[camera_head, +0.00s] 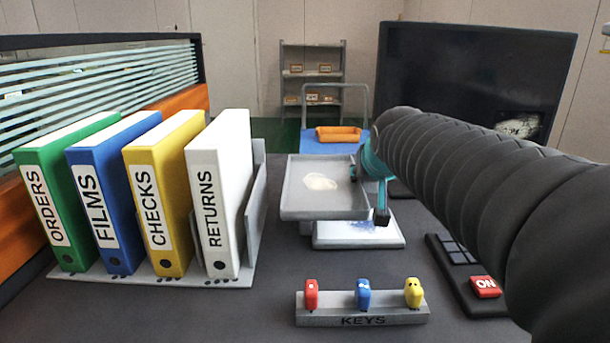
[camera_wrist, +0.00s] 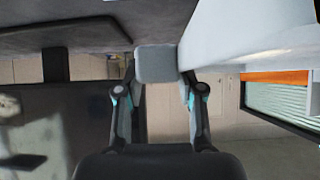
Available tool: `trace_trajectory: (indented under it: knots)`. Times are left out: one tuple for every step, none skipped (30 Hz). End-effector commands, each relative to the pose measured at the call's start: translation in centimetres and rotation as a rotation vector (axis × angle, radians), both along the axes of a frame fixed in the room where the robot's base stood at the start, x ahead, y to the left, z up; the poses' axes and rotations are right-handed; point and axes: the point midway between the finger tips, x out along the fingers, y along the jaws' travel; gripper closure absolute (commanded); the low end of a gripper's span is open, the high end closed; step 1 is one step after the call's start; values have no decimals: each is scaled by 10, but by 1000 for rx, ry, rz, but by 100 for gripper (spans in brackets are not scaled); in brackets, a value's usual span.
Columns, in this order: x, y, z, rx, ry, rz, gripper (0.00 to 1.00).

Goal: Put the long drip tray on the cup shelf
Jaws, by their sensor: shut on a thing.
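A shallow grey tray (camera_head: 290,205), which I take for the long drip tray, is tilted above the desk with a pale patch on its floor. My gripper (camera_head: 380,205) is at its right side, with the fingers partly hidden by my arm. In the wrist view my gripper (camera_wrist: 158,85) is shut on a small grey block-like part (camera_wrist: 156,63), apparently of the tray. A large pale surface (camera_wrist: 245,30) beside it may be the tray's wall. Which piece is the cup shelf I cannot tell; a grey shelf rack (camera_head: 313,104) with small labels stands far back.
Upright binders (camera_head: 215,210) fill the left of the desk. A white plate (camera_head: 335,243) lies under the tray. A key holder (camera_head: 362,321) is in front, a switch panel (camera_head: 462,290) at right, a dark screen (camera_head: 470,85) behind. A blue-topped cart (camera_head: 315,147) carries an orange tray (camera_head: 338,134).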

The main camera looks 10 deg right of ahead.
Motion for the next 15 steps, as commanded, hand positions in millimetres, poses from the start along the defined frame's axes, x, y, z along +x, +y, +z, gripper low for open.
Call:
trace_trajectory:
  knots:
    - [12, -1, 0, 1, 3, 2, 100]
    - [19, -2, 0, 0, 3, 3, 100]
    - [27, -3, 0, 1, 4, 4, 100]
    - [33, -4, 0, 1, 3, 4, 100]
    - [40, -5, 0, 1, 3, 5, 100]
    - [48, -7, 1, 0, 2, 5, 100]
    - [55, -8, 0, 1, 3, 5, 100]
    - [61, -9, 0, 1, 3, 5, 100]
    - [69, -11, 0, 1, 3, 4, 100]
    - [76, -12, 0, 1, 3, 4, 100]
    - [82, -13, 1, 1, 3, 4, 100]
    - [90, -15, 0, 1, 3, 4, 100]
    - [97, -16, 1, 1, 2, 4, 100]
    - [103, -18, 0, 1, 3, 4, 100]
    - [111, -20, 1, 2, 2, 4, 100]
